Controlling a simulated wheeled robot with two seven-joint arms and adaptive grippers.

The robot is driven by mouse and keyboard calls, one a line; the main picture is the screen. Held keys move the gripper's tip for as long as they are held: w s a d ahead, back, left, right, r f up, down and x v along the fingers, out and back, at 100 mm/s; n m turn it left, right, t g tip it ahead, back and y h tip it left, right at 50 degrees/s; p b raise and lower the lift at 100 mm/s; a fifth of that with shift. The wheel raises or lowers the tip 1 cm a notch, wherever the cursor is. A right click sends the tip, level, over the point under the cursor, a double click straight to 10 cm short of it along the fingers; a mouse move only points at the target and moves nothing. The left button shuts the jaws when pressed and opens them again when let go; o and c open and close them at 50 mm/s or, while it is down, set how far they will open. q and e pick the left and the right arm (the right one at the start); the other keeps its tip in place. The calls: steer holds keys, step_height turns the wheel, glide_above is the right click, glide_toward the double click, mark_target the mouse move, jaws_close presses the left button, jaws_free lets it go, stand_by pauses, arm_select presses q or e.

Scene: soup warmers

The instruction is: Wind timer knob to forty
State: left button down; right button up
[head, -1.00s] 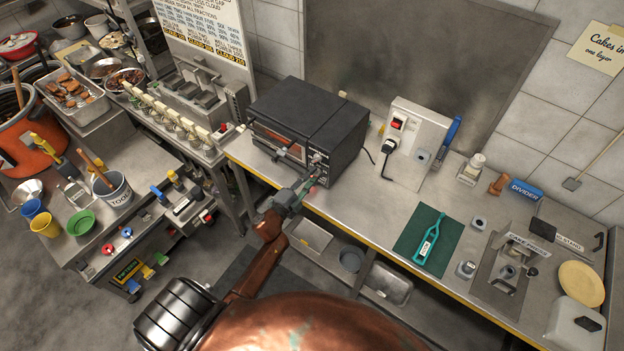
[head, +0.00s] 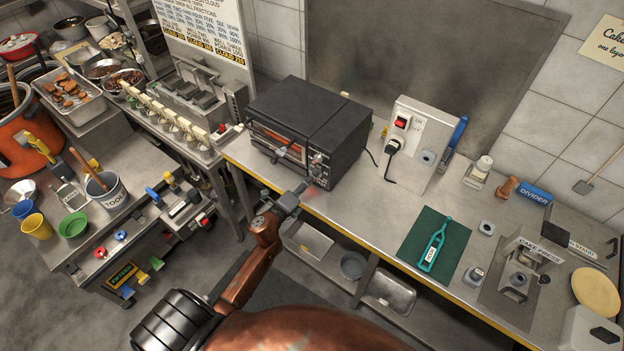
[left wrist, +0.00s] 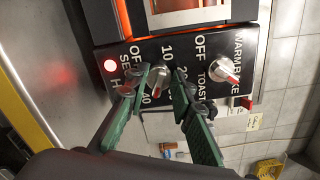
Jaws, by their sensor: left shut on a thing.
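A dark toaster oven (head: 318,118) stands on the steel counter, its knob panel facing my left arm. The timer knob (left wrist: 157,79) is a pale round knob with a reddish pointer, among the marks 10, 20 and 40 in the left wrist view. My left gripper (left wrist: 158,88) has its green fingers on both sides of this knob and is shut on it. In the head view the left gripper (head: 308,186) is just in front of the panel's lower part. The exact pointer reading is hard to tell. My right gripper is out of view.
A second knob (left wrist: 222,70), marked OFF and TOAST, sits beside the timer knob. A red lamp (left wrist: 110,65) is lit on the panel. A switch box (head: 420,140) with a plugged cord stands right of the oven. The counter between them is clear.

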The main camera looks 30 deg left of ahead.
arm_select(q)
steer(key=shift+d+f, duration=0.1)
steer(key=shift+d, duration=0.05)
stand_by(0.3)
steer(key=c, duration=2.1)
jaws_free()
steer(key=s, duration=0.8)
steer(key=s+a, duration=0.1)
steer(key=s, duration=0.3)
